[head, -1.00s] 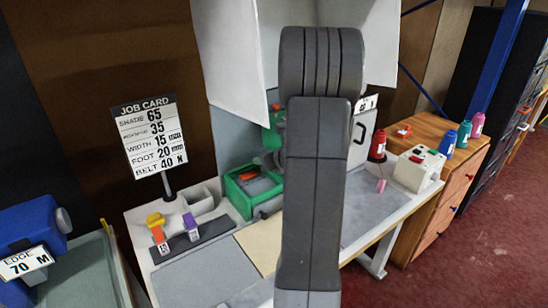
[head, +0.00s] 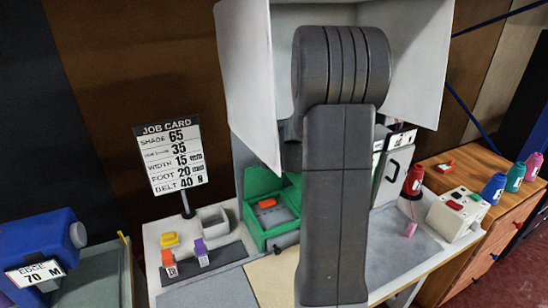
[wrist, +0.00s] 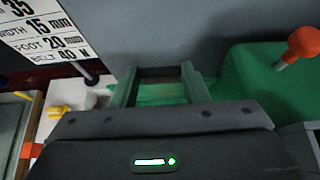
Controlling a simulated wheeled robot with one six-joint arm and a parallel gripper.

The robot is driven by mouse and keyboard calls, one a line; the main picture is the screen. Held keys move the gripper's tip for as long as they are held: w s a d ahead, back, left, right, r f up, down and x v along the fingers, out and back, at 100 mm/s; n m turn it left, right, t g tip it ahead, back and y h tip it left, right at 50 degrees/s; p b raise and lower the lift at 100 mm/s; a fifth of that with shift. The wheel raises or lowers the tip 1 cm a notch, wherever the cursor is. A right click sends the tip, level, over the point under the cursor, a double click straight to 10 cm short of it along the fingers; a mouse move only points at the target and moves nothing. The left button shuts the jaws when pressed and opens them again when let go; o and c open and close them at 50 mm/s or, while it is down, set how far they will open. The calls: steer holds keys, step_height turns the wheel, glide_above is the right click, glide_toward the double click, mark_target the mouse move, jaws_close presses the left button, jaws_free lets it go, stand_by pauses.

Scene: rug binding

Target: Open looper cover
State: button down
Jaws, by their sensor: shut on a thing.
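A green box-like housing (head: 255,230) stands on the table in the head view, left of my arm. Its green cover panel (head: 262,181) stands raised at the back, and an orange part (head: 267,203) shows in front of it. My gripper (wrist: 162,82) shows in the wrist view, its two fingers on either side of a green piece (wrist: 160,96), which I take for the looper cover. A dark bar crosses near the fingertips. In the head view my arm hides the gripper and the grip itself.
A green block with an orange knob (wrist: 303,44) is close on the right in the wrist view. The job card (head: 170,155) stands left. White panels (head: 415,50) rise behind my arm. A red cone (head: 413,180) and white control box (head: 456,213) stand right.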

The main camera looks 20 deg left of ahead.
steer(key=shift+w+a+r, duration=0.15)
steer(key=shift+w+r, duration=0.05)
steer(key=shift+r, duration=0.15)
steer(key=c, duration=1.1)
jaws_free()
steer(key=shift+o, duration=1.4)
steer(key=shift+s, duration=0.1)
steer(key=shift+f, duration=0.15)
steer(key=v, duration=1.4)
steer(key=shift+f+p, duration=0.15)
steer(key=shift+p, duration=0.25)
steer(key=shift+f, duration=0.1)
steer(key=x, duration=1.3)
steer(key=shift+w+a+b, duration=0.2)
steer(key=shift+w+b, duration=0.05)
steer(key=shift+b, duration=0.2)
